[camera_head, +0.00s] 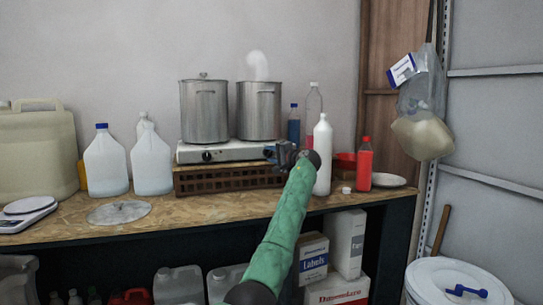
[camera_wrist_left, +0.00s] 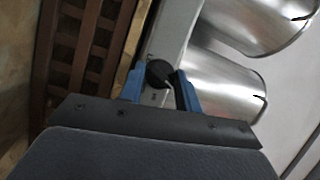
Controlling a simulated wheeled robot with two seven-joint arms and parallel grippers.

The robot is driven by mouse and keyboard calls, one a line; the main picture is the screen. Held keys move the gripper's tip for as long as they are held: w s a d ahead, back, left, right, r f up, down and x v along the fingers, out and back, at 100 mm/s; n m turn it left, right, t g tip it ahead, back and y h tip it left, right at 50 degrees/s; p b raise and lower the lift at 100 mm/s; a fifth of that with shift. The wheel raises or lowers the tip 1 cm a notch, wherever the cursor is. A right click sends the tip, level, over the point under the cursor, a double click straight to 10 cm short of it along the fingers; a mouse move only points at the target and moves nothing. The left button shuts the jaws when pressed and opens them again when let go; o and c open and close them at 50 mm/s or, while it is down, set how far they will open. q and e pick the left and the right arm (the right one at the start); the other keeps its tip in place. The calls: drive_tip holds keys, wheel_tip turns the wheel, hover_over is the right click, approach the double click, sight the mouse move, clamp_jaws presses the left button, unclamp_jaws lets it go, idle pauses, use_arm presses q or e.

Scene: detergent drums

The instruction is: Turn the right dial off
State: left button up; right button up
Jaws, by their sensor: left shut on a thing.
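A white double hot plate (camera_head: 232,150) stands on a brown slatted crate, with two steel pots on it. Its left dial (camera_head: 207,156) is dark and in plain view on the front panel. The right dial (camera_wrist_left: 158,73) is a round black knob in the left wrist view; in the head view my gripper hides it. My left gripper (camera_head: 274,154) is at the right end of the front panel. Its blue fingers (camera_wrist_left: 161,80) are on either side of the right dial and shut on it. My right gripper is not in view.
White steam (camera_head: 258,62) rises above the right pot (camera_head: 258,112); the left pot (camera_head: 205,112) has a lid. A white bottle (camera_head: 322,158) stands close right of my gripper, with a red bottle (camera_head: 364,165) further right. A round lid (camera_head: 119,212) lies on the bench at left.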

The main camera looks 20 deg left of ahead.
use_arm(q)
drive_tip(key=n+h, duration=0.1)
drive_tip(key=n, duration=0.1)
drive_tip(key=shift+r+n+p, duration=0.1)
drive_tip(key=shift+n+p, duration=0.3)
drive_tip(key=shift+n+h, duration=0.4)
drive_tip(key=shift+n, duration=0.3)
drive_tip(key=shift+g, duration=0.3)
drive_tip(key=o, duration=1)
drive_tip(key=shift+v, duration=3.85)
